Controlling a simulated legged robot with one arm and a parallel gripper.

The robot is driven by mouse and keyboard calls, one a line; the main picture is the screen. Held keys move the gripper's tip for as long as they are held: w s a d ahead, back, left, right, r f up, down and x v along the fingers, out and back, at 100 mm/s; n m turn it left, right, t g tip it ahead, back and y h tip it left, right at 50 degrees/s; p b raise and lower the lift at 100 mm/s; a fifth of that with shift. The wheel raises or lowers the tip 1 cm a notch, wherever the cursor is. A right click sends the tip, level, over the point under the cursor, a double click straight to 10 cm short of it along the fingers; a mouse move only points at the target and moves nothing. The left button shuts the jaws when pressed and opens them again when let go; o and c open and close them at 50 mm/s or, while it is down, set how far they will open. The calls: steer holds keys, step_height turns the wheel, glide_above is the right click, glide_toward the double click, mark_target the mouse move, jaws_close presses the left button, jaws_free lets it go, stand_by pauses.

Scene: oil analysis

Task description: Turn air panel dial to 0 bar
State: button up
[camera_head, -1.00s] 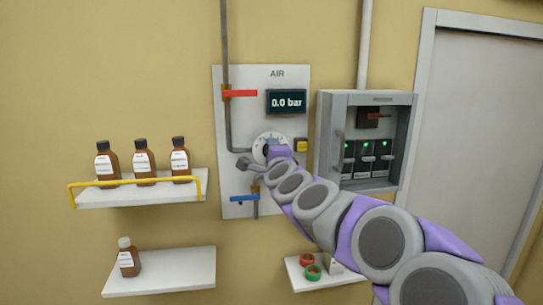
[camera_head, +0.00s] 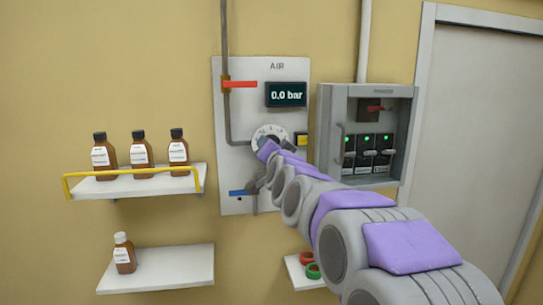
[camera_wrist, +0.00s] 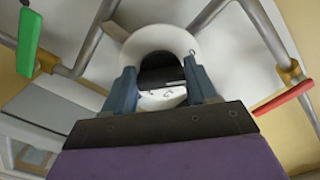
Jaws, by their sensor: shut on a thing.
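The air panel (camera_head: 233,110) is a light grey plate on the wall with the label AIR. Its display (camera_head: 286,94) reads 0.0 bar. The round white dial (camera_head: 283,131) sits below the display, partly hidden by my gripper (camera_head: 268,146). In the wrist view, the dial's pale rim (camera_wrist: 150,36) arches above the two blue-grey fingers of my gripper (camera_wrist: 160,68). The fingers are on either side of the dark knob (camera_wrist: 160,78) and shut on it. The dial's pointer and most markings cannot be read.
A grey breaker box (camera_head: 410,130) stands close on the right. Shelves with brown bottles (camera_head: 142,150) are on the left.

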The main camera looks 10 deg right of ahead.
steer(key=n+b, duration=0.1)
steer(key=n, duration=0.1)
steer(key=f+n+b, duration=0.1)
steer(key=n, duration=0.1)
steer(key=shift+b, duration=0.3)
steer(key=shift+d+r, duration=0.1)
stand_by(0.4)
steer(key=o, duration=0.7)
steer(key=shift+o, duration=1.4)
steer(key=shift+w+r, duration=0.1)
steer(key=shift+w, duration=0.15)
steer(key=shift+o, duration=0.4)
steer(key=shift+s, duration=0.1)
steer(key=shift+s+r, duration=0.1)
steer(key=shift+r, duration=0.05)
